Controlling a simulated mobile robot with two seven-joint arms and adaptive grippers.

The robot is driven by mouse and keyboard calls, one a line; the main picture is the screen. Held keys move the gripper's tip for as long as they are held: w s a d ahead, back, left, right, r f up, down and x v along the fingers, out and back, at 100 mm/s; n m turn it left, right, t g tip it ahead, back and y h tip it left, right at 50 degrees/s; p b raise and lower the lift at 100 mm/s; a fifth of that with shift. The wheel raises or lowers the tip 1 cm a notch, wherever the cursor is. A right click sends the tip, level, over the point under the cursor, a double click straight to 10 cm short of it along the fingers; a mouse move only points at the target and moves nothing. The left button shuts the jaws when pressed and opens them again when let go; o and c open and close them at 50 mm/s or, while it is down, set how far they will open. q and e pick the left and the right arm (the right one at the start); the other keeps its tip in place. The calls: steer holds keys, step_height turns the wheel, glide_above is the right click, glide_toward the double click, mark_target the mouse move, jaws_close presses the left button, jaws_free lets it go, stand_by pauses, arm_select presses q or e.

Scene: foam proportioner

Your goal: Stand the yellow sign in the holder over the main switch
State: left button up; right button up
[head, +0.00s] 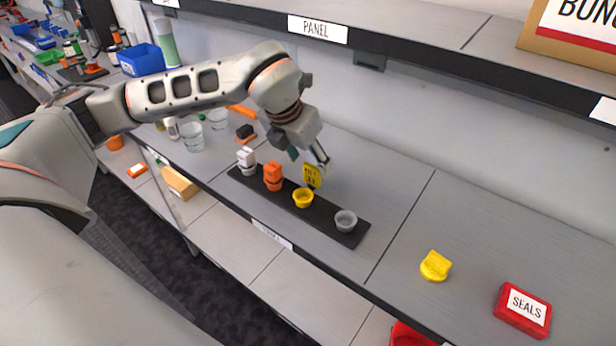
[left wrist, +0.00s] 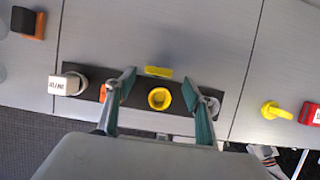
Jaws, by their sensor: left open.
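The yellow sign (head: 312,175), with dark lettering, stands upright behind the yellow cup (head: 303,197) of the black strip. In the left wrist view the sign (left wrist: 158,71) shows from above as a thin yellow bar. I cannot make out a separate holder or tell which part is the main switch. My left gripper (head: 306,156) is open above the strip, close to the sign. In the left wrist view its fingers (left wrist: 158,84) are spread wide, left and right of the sign and the yellow cup (left wrist: 159,98), with nothing held. My right gripper is not in view.
The black strip (head: 327,215) also carries a white piece (head: 247,159), an orange piece (head: 273,177) and a grey cup (head: 346,220). A loose yellow piece (head: 435,266) and a red SEALS box (head: 523,310) lie to the right. An upper shelf (head: 400,68) overhangs the back.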

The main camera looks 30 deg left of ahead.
mark_target(311, 167)
arm_select(q)
steer(key=x, duration=0.5)
steer(key=shift+w+a, duration=0.15)
steer(key=shift+c, duration=0.4)
steer(key=c, duration=1.1)
steer(key=shift+r, duration=0.1)
